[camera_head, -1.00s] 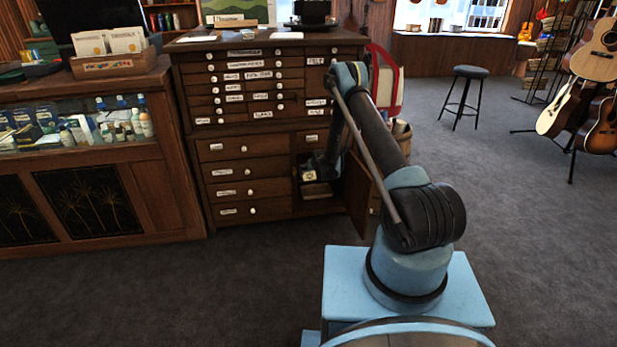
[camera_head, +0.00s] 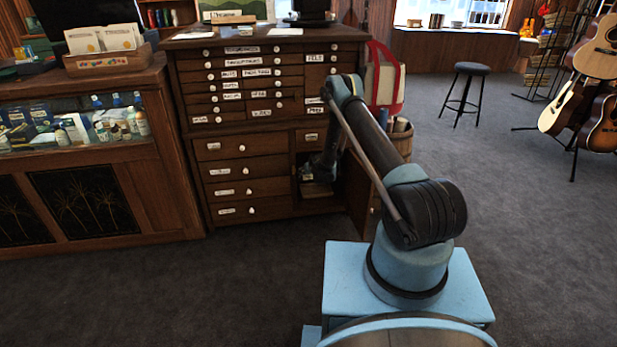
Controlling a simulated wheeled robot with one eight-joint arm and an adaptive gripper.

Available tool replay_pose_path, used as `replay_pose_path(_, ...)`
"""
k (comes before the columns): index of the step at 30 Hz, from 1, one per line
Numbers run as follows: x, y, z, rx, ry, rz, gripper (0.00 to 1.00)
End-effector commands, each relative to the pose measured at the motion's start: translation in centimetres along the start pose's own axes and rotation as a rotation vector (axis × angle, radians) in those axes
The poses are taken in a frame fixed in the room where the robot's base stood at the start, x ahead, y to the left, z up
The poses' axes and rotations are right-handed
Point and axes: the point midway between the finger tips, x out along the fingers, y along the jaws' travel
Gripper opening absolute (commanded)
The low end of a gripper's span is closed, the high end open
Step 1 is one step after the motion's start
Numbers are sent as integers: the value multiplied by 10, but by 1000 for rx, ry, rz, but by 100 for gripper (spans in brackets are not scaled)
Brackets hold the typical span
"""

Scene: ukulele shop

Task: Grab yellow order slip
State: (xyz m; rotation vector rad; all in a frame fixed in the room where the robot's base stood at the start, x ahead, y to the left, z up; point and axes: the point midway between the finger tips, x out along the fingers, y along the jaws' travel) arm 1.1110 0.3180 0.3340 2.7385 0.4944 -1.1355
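My gripper (camera_head: 316,177) is low in the open compartment (camera_head: 322,207) of the wooden drawer cabinet (camera_head: 237,151), at its lower right. My arm reaches down to it from the right. The fingers are small and dark against the shadowed inside, so I cannot tell whether they are open or shut, or whether they hold anything. I cannot make out the yellow order slip for certain. Some small pale shapes show around the gripper, too small to name.
The compartment's wooden door (camera_head: 362,194) stands open to the right, close to my arm. A red-trimmed bag (camera_head: 384,82) and a wooden bucket (camera_head: 401,140) stand behind the arm. A glass display counter (camera_head: 180,190) adjoins on the left. Carpet in front is clear.

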Motion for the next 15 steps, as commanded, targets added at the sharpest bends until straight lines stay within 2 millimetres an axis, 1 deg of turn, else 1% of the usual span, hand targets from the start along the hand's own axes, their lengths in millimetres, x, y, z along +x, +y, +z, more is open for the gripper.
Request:
replay_pose_path(1,0,-2,0,-1,0,-1,90)
replay_pose_path(7,0,-2,0,-1,0,-1,45)
replay_pose_path(8,0,-2,0,-1,0,-1,43)
replay_pose_path(15,0,-3,0,-2,0,-2,42)
